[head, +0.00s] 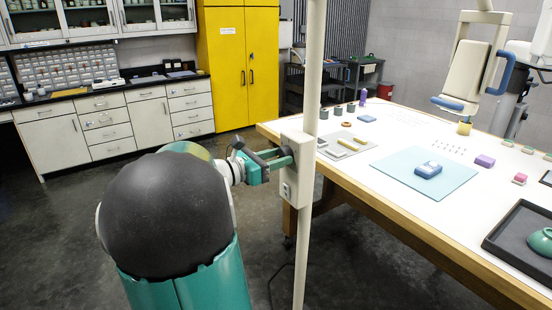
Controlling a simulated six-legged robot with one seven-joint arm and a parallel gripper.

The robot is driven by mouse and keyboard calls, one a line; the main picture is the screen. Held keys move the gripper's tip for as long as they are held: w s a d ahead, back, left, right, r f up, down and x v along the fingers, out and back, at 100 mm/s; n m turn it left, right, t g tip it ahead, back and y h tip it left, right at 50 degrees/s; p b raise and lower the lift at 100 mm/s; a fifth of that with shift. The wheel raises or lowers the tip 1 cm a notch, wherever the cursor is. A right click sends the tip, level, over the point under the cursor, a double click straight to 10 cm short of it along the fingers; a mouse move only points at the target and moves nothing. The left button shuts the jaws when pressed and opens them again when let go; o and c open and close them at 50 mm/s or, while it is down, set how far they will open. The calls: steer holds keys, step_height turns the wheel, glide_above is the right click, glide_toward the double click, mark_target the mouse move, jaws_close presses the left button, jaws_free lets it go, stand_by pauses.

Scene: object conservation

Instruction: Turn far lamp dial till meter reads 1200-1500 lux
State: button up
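A white lamp post (313,70) stands upright in the middle of the head view, with a pale control box (299,168) on it. My gripper (286,157) is at the left side of this box, its fingers reaching the box or just beside it. The dial is not clearly visible; the fingers may cover it. Whether they grip it I cannot tell. A small blue meter (428,170) lies on a pale teal mat (405,183) on the table; its reading is too small to read. A lamp head (468,70) with blue handles hangs above the table at the right.
The white table (390,125) with a wooden edge fills the right side. It holds a grey mat (335,150) with small bars, several small blocks and a dark tray (510,235) with a green bowl (541,241). A yellow cabinet (237,70) stands behind. Floor at left is clear.

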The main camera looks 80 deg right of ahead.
steer(key=shift+c, duration=0.5)
steer(key=shift+m, duration=0.3)
steer(key=m, duration=0.4)
steer(key=shift+w, duration=0.1)
steer(key=m, duration=0.5)
steer(key=o, duration=1)
